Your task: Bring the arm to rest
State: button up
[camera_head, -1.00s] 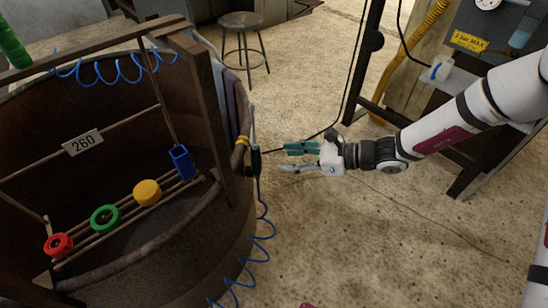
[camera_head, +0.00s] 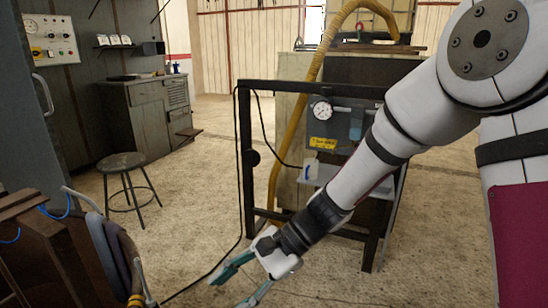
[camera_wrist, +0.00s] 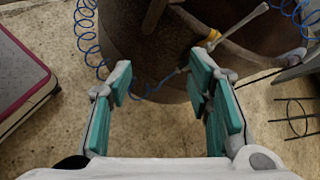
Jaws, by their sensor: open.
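My gripper (camera_head: 246,287) is at the lower middle of the head view, at the end of my white arm, which reaches down from the upper right. Its teal-padded fingers are spread apart and point to the lower left. In the wrist view my gripper (camera_wrist: 165,88) is open with nothing between its fingers. The brown round vat (camera_wrist: 150,40) lies beyond the fingertips there, with a blue coiled hose (camera_wrist: 88,38) at its side. I cannot tell the exact gap to the vat.
A dark frame (camera_head: 244,150) with a gauge panel (camera_head: 340,120) stands behind my arm. A yellow hose (camera_head: 318,75) rises beside it. A stool (camera_head: 122,163) stands at the left, before a grey cabinet (camera_head: 150,110). Part of the wooden rack (camera_head: 45,250) shows lower left.

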jog(key=s+d+r+n+t+h, duration=0.2)
jog(key=s+d+r+n+h, duration=0.3)
jog(key=s+d, duration=0.75)
jog(key=s+d+r+n+t+h, duration=0.2)
jog(key=s+d+r+n+h, duration=0.4)
jog(key=s+d, duration=0.65)
notch_tip(320, 180, up, 29)
jog(key=w+d+m+t+y+p, duration=0.1)
jog(key=t+p, duration=0.3)
jog(key=p, duration=2.2)
jog(key=shift+w+d+m, duration=0.2)
jog(key=shift+d+m, duration=0.35)
jog(key=shift+m, duration=0.05)
